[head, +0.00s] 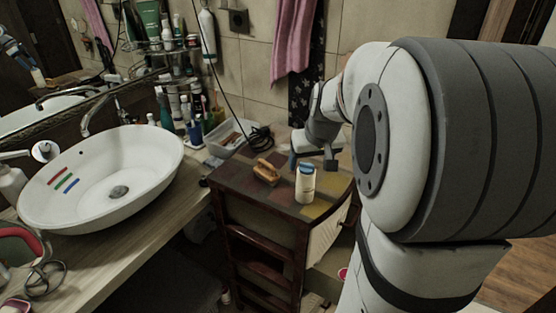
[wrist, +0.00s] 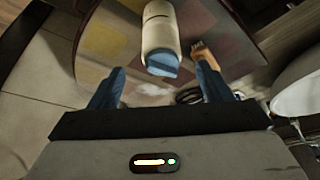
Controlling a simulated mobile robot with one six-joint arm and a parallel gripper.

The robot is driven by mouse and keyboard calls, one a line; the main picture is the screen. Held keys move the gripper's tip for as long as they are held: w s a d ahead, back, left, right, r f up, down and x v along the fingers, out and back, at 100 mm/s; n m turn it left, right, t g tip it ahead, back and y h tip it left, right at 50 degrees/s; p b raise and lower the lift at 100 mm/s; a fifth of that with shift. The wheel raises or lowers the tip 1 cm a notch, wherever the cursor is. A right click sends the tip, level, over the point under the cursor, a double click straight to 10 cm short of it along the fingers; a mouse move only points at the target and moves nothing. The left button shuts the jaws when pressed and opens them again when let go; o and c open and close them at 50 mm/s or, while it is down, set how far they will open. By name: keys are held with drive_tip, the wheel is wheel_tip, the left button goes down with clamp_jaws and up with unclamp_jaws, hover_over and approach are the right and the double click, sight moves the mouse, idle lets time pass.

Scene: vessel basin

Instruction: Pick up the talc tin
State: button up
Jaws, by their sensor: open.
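The talc tin (head: 305,188) is a white upright cylinder with a blue cap, on the patchwork top of a small dark wooden cabinet (head: 228,180). In the wrist view the tin (wrist: 158,32) lies ahead, its blue cap pointing toward me. My gripper (head: 300,163) is close behind and above the tin in the head view. In the wrist view my gripper (wrist: 160,82) has its blue fingers wide apart with nothing between them. The tin appears just beyond the fingertips, roughly centred between them.
A wooden brush (head: 267,173) lies left of the tin, close to it; the brush also shows in the wrist view (wrist: 205,56). Behind it are a white tray (head: 230,138) and a coiled dark cable (head: 260,138). A white basin (head: 105,180) stands on the counter at left.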

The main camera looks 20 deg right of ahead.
sight(307, 168)
drive_tip(key=p+x, duration=0.1)
drive_tip(key=x, duration=0.4)
drive_tip(key=shift+a+f, duration=0.1)
drive_tip(key=shift+f, duration=0.25)
drive_tip(key=c, duration=1.2)
